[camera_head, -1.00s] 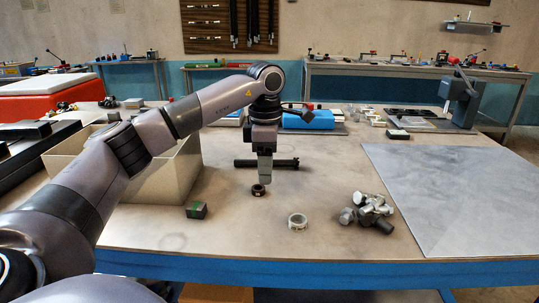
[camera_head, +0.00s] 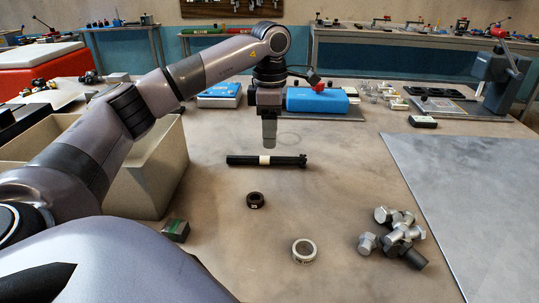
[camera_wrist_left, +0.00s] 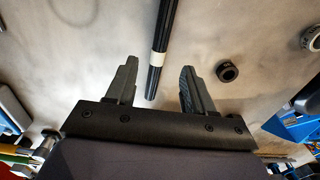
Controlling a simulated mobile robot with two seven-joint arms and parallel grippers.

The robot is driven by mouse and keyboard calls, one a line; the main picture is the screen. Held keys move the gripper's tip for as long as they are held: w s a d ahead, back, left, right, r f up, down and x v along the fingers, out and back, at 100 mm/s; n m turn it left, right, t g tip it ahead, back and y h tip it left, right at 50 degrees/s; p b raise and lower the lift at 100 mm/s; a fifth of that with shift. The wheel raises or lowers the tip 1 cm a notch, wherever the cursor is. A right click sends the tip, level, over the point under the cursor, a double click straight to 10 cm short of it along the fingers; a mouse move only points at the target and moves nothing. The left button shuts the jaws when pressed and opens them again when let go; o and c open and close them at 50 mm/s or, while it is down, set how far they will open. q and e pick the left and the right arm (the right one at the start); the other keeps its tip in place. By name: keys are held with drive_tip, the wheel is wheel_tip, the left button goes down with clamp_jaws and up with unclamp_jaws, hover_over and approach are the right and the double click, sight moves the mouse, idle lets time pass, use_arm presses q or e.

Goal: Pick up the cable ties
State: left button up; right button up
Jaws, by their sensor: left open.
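The cable ties (camera_head: 245,160) are a black bundle with a white band around its middle, lying crosswise on the table. In the left wrist view the bundle (camera_wrist_left: 166,25) runs down from the top edge, and its near end lies between the fingers in the picture. My left gripper (camera_head: 268,145) points down over the far side of the bundle in the head view. Its two fingers stand apart and empty in the left wrist view (camera_wrist_left: 159,68). I cannot tell the exact height above the bundle. My right gripper is not in view.
A black ring (camera_head: 256,200), a light ring (camera_head: 304,250) and a green-black block (camera_head: 176,230) lie nearer on the table. Several metal bolts (camera_head: 400,235) are piled at right beside a grey sheet (camera_head: 465,180). A beige bin (camera_head: 150,185) stands left, a blue box (camera_head: 317,101) behind.

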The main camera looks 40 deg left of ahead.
sight(268, 157)
use_arm(q)
wheel_tip(268, 157, down, 7)
drive_tip(key=shift+s+a+r, duration=0.1)
drive_tip(key=shift+a, duration=0.05)
clamp_jaws()
